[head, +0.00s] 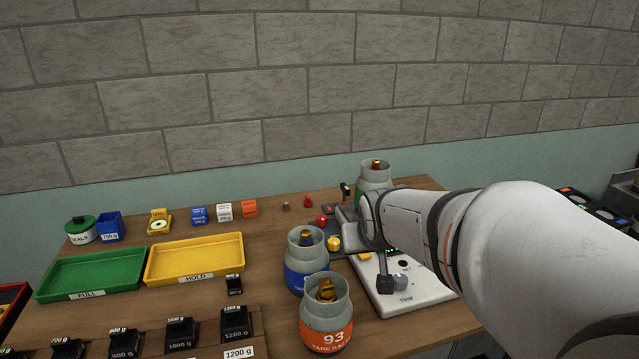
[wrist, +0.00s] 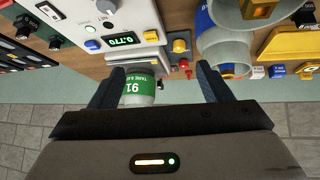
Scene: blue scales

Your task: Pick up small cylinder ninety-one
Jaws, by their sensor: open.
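Small cylinder ninety-one, grey with a green label, shows in the wrist view (wrist: 141,87) with its number upside down. In the head view, a grey cylinder with a brass valve and a bit of green label (head: 374,175) stands at the back of the table, partly hidden by my arm. In the wrist view my gripper (wrist: 158,82) is open and empty. I cannot tell the remaining distance. In the head view the fingers are hidden.
A blue-label cylinder (head: 305,262) and an orange-label cylinder 93 (head: 326,316) stand at the front. A white scale panel with knobs (head: 405,292) lies under my arm. Green (head: 91,274) and yellow (head: 194,260) trays and black weights (head: 180,335) are left.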

